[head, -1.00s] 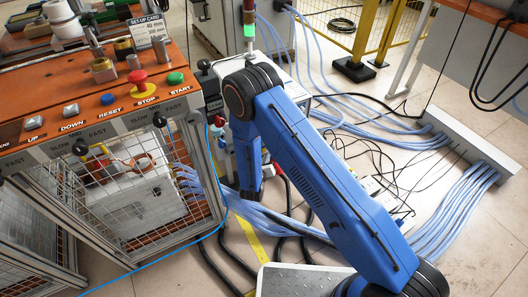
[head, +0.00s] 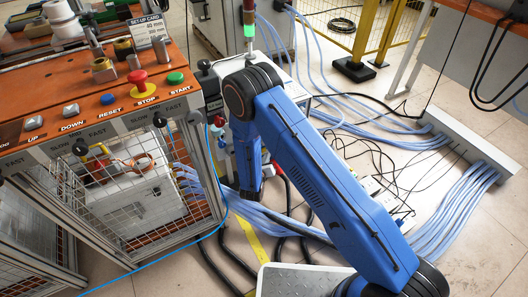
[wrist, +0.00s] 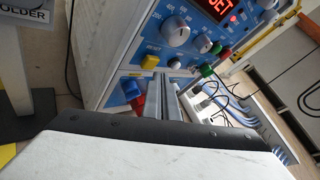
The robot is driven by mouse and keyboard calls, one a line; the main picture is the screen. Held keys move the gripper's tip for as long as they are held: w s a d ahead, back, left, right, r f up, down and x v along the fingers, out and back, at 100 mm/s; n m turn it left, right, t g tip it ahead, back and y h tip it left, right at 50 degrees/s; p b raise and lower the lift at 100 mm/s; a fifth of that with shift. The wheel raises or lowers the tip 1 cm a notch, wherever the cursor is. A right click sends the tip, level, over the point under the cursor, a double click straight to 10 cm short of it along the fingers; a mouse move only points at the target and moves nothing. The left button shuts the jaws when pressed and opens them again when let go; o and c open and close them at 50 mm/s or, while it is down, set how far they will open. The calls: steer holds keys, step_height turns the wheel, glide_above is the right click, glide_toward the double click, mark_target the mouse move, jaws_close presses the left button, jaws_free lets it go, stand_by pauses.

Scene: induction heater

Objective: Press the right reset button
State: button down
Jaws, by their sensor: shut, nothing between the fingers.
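In the wrist view a blue and white control panel carries a yellow button (wrist: 149,62) under a RESET label. My gripper (wrist: 168,80) is shut and empty, with its fingertips in front of the panel, just right of and below the yellow button in the picture. I cannot tell whether the fingertips touch the panel. My blue arm bends down well to the right of that console, and my gripper is hidden there.
The wrist view shows blue (wrist: 131,89) and red (wrist: 139,104) sockets or plugs below the yellow button, and a grey knob (wrist: 175,31) above. Green plugs (wrist: 207,69) and cables are at the right. In the head view a wire cage (head: 125,185) stands left and blue hoses (head: 440,235) cover the floor.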

steer(key=shift+w, duration=0.1)
steer(key=shift+w+a, duration=0.2)
steer(key=shift+w, duration=0.05)
steer(key=shift+w+a, duration=0.25)
steer(key=shift+w, duration=0.1)
stand_by(0.9)
stand_by(0.3)
steer(key=shift+s+d, duration=0.5)
steer(key=shift+s, duration=0.2)
steer(key=s+d, duration=0.2)
steer(key=s, duration=0.2)
steer(key=shift+s+d, duration=0.1)
steer(key=shift+d, duration=0.3)
stand_by(0.8)
